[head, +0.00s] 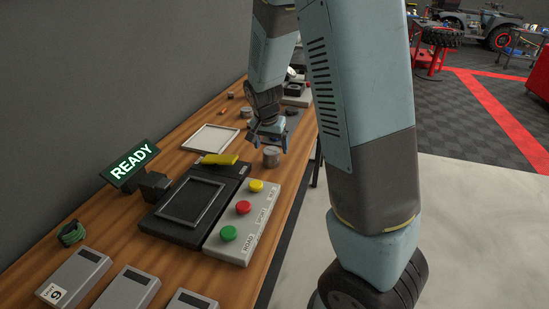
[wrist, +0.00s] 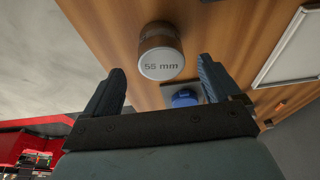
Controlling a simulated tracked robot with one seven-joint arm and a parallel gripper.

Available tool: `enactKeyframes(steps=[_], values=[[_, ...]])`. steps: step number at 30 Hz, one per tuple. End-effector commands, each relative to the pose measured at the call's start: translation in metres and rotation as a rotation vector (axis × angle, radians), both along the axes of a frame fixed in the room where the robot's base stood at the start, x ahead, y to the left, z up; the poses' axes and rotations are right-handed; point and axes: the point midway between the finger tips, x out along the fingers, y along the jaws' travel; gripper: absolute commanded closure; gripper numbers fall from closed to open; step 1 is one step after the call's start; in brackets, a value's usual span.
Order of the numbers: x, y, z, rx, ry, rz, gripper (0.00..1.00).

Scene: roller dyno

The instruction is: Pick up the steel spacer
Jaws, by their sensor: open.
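The steel spacer (head: 271,157) is a short grey cylinder standing upright on the wooden bench in the head view. In the wrist view the spacer (wrist: 161,52) shows its pale end marked "55 mm" and a shiny side that mirrors the brown wood. My gripper (head: 268,138) is open and points down close above the spacer in the head view. In the wrist view my gripper (wrist: 158,80) has its two dark fingers wide apart, with the spacer beyond their tips and roughly between them. I see nothing held.
A white-rimmed tray (head: 209,138) lies left of the spacer. A black device (head: 185,212), a yellow piece (head: 220,159) and a button panel (head: 240,225) lie nearer. Small cylinders (head: 246,112) stand farther back. A blue round thing (wrist: 185,97) shows beside the spacer in the wrist view.

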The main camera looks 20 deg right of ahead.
Motion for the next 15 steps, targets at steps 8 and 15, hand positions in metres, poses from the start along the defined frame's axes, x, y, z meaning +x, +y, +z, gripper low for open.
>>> enactKeyframes(steps=[8,15], values=[[0.003,-0.002,-0.016,-0.001,0.002,-0.001,0.1],[0.009,-0.006,-0.045,-0.001,0.002,-0.002,0.1]])
